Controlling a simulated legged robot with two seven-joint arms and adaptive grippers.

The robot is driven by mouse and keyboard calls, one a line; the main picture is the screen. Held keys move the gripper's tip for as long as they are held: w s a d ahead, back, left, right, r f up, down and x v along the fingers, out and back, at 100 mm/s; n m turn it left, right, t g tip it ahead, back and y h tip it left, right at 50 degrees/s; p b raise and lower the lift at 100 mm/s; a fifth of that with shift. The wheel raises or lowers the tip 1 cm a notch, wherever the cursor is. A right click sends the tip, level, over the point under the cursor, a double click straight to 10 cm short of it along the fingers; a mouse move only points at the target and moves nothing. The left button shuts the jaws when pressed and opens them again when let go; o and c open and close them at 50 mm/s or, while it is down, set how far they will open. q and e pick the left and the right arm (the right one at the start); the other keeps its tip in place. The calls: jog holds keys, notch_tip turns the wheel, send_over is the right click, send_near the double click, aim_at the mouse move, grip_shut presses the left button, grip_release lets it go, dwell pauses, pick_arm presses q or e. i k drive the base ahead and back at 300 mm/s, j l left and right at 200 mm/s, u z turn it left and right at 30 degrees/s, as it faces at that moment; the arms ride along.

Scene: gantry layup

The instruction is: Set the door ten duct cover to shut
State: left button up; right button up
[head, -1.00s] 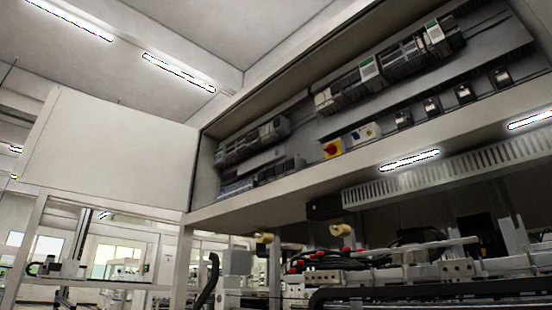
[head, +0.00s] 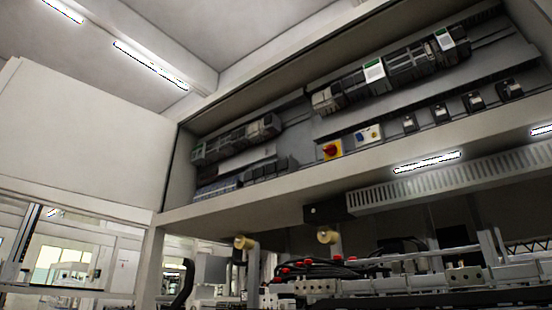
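A large pale door panel (head: 85,135) stands swung out at the left of an overhead cabinet (head: 280,205) in the head view. It looks like the cover of the task, but no label on it can be read. The cabinet front is open beside it and shows rows of electrical modules (head: 385,75). A red rotary switch on a yellow plate (head: 332,150) sits on the cabinet's back panel. Neither of my grippers is in view, and nothing touches the door.
Below the cabinet stands machinery with black cables and red-capped parts (head: 330,272). A slotted grey duct (head: 450,183) runs under the cabinet at the right. A pale upright post (head: 149,268) stands below the cabinet's left corner. Ceiling lamps (head: 150,65) hang above.

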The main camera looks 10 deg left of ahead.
aim_at(268, 153)
jog(key=i+j+z, duration=0.15)
jog(key=j, duration=0.75)
jog(key=i+j+z, duration=0.1)
jog(key=j, duration=0.85)
jog(key=i+j+z, duration=0.15)
jog(key=j, duration=0.75)
jog(key=k, duration=0.05)
